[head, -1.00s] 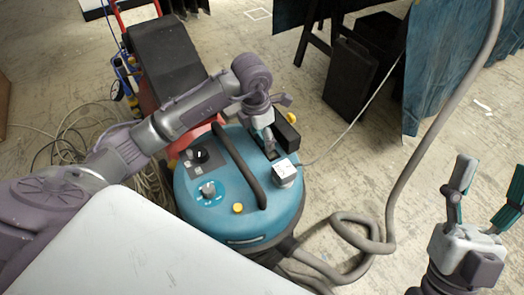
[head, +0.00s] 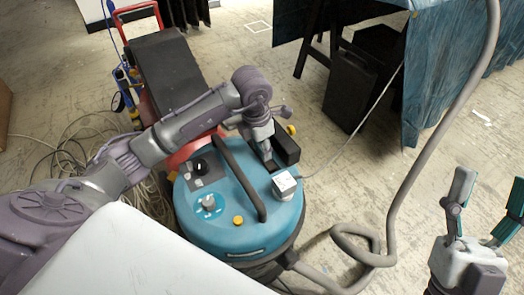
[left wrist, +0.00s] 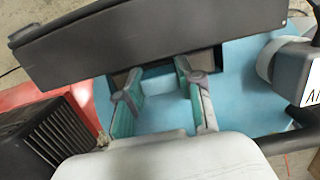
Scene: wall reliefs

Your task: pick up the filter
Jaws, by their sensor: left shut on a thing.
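The filter appears to be the long black block (head: 284,143) on top of the blue vacuum cleaner (head: 222,222). In the left wrist view this block (left wrist: 150,42) crosses the upper part. My left gripper (head: 268,157) points down at the block's near side. In the left wrist view its two fingers (left wrist: 160,80) stand apart, with their tips at the block's lower edge beside a dark recess in the blue lid. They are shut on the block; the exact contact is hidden. My right gripper (head: 490,185) is open and empty at the right.
A black curved handle (head: 240,178) and a white socket box (head: 284,184) are close to my left gripper. A thick grey hose (head: 430,150) loops at the right. A red cart (head: 165,70) stands behind, with loose cables left. Open floor lies right.

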